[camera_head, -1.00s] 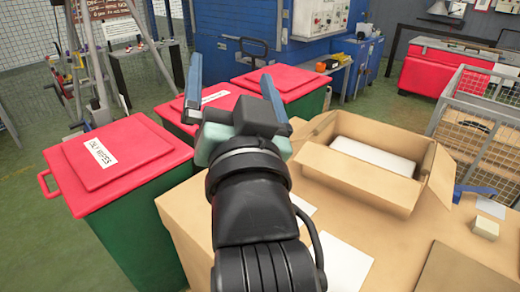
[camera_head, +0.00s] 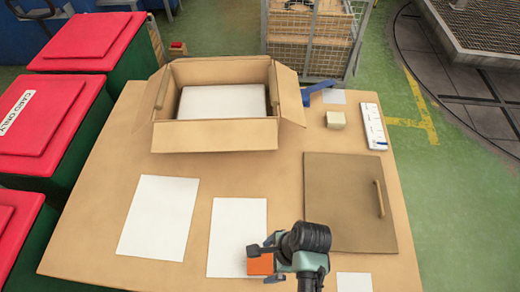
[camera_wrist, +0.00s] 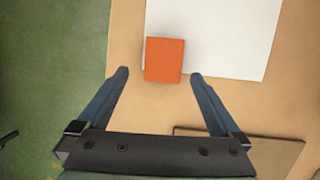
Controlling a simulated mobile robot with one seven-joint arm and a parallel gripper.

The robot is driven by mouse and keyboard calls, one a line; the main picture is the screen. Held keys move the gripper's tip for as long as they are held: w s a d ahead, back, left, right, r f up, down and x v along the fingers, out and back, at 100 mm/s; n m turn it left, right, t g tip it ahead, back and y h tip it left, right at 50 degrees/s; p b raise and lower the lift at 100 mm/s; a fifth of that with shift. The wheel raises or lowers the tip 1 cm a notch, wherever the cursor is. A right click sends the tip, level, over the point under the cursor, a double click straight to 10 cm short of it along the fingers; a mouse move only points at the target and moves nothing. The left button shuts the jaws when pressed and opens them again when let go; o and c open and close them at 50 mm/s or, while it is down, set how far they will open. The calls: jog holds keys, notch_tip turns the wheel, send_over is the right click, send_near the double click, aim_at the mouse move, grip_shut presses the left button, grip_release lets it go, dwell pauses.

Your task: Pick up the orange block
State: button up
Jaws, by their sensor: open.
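The orange block (camera_head: 261,265) lies at the front edge of a white paper sheet (camera_head: 238,230) on the table, partly covered by my gripper in the head view. In the wrist view the orange block (camera_wrist: 164,60) shows whole, just beyond the fingertips and between their lines, overlapping the sheet's corner. My gripper (camera_wrist: 159,73) is open and empty, with one blue finger on each side. In the head view my gripper (camera_head: 258,250) is over the block's area; its height above the block is hard to tell.
An open cardboard box (camera_head: 214,135) stands at the table's back. A brown board with a handle (camera_head: 345,205) lies right of my gripper. A beige block (camera_head: 335,120), a blue tool (camera_head: 318,90) and a white strip (camera_head: 374,127) lie at back right. Red-lidded bins (camera_head: 75,45) stand left.

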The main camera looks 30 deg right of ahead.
aim_at(261, 263)
jog(key=shift+w+x, duration=0.2)
jog(key=shift+x, duration=0.75)
jog(key=shift+p+x, duration=0.4)
jog(key=shift+x, duration=2)
jog(key=shift+d, duration=0.1)
jog(key=c, duration=1.3)
jog(key=shift+w, duration=0.1)
jog(key=shift+c, duration=0.2)
jog(key=shift+r, duration=0.15)
